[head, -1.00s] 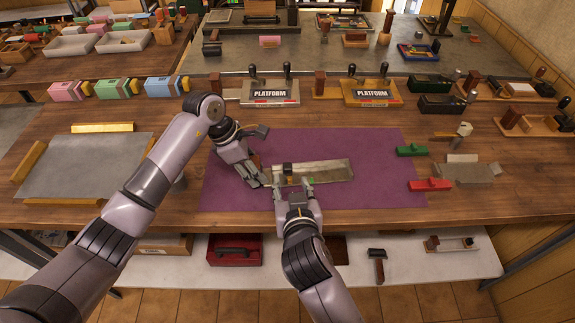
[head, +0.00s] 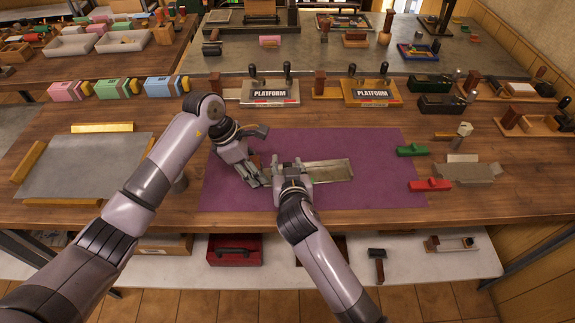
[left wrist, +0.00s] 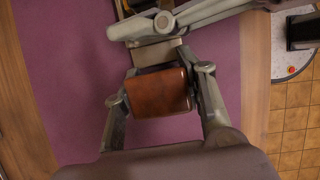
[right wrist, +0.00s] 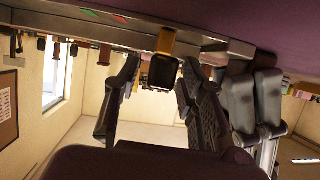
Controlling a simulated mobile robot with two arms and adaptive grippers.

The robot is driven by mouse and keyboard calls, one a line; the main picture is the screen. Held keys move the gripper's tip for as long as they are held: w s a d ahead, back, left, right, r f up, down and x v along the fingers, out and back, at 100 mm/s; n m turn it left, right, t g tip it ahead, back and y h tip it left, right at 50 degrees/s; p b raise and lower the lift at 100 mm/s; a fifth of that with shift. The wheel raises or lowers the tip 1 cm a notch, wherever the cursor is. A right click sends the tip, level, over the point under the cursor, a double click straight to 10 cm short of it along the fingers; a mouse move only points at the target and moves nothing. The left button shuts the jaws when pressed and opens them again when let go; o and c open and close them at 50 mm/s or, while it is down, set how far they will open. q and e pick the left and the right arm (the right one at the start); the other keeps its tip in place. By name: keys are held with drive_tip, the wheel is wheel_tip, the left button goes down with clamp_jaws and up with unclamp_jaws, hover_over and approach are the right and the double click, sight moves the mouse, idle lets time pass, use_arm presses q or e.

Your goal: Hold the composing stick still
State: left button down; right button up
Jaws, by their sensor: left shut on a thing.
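The composing stick (head: 330,171) is a long metal tray lying on the purple mat (head: 375,150). My left gripper (head: 258,179) is at its left end. In the left wrist view, its fingers are closed on both sides of a brown wooden block (left wrist: 158,92), which joins the metal end of the stick (left wrist: 160,50). My right gripper (head: 290,168) is over the left part of the stick. In the right wrist view, its open fingers stand either side of a black-ended, yellow slider (right wrist: 163,70), with gaps showing. The right hand hides part of the stick in the head view.
A green block (head: 412,150) and a red block (head: 430,185) lie at the mat's right edge. A grey metal piece (head: 470,173) is further right. Two PLATFORM stands (head: 270,92) are behind. The mat is bare right of the stick.

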clamp_jaws()
idle(0.6)
